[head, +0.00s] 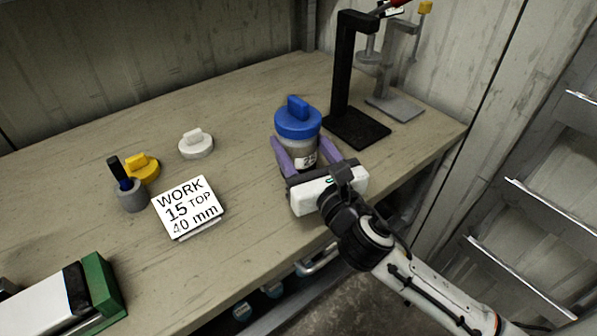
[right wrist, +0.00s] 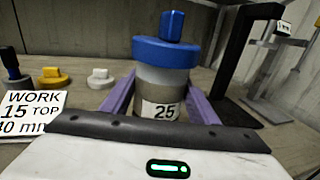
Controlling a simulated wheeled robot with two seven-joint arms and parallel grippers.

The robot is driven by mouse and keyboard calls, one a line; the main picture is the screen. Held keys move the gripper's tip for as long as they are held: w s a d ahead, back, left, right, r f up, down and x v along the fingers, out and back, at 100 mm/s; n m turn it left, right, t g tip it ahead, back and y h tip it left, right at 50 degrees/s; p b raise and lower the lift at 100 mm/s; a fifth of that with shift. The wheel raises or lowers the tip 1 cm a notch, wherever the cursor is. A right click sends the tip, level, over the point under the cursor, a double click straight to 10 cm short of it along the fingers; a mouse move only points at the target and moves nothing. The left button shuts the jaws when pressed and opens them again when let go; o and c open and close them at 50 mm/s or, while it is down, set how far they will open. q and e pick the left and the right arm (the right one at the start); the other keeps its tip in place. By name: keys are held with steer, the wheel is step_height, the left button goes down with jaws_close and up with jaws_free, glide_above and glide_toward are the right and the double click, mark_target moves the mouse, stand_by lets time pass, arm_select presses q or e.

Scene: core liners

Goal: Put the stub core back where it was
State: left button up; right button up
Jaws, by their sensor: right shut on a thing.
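A short cylindrical liner (head: 299,152) with a blue knobbed cap and a white label stands upright between the purple fingers of my right gripper (head: 300,143). The label reads 25 in the right wrist view, where the liner (right wrist: 163,88) fills the middle. The right gripper is shut on its sides. Its foot is hidden, so I cannot tell whether it touches the bench. A white card (head: 188,207) reading "WORK 15 TOP 40 mm" lies to the left. My left gripper is not in view.
On the bench (head: 240,110) are a white cap (head: 196,144), a yellow cap (head: 143,167) and a grey holder (head: 132,196) with a blue-black tool. A black stand (head: 356,128) is close behind the liner. A green-ended block (head: 104,287) is front left. Several blue-capped things show below the bench.

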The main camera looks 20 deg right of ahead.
mark_target(298, 164)
steer(key=shift+f+b, duration=0.75)
steer(key=shift+f, duration=1.7)
steer(key=shift+f, duration=0.15)
steer(key=o, duration=1.1)
steer(key=shift+f, duration=0.15)
steer(key=shift+c, duration=0.2)
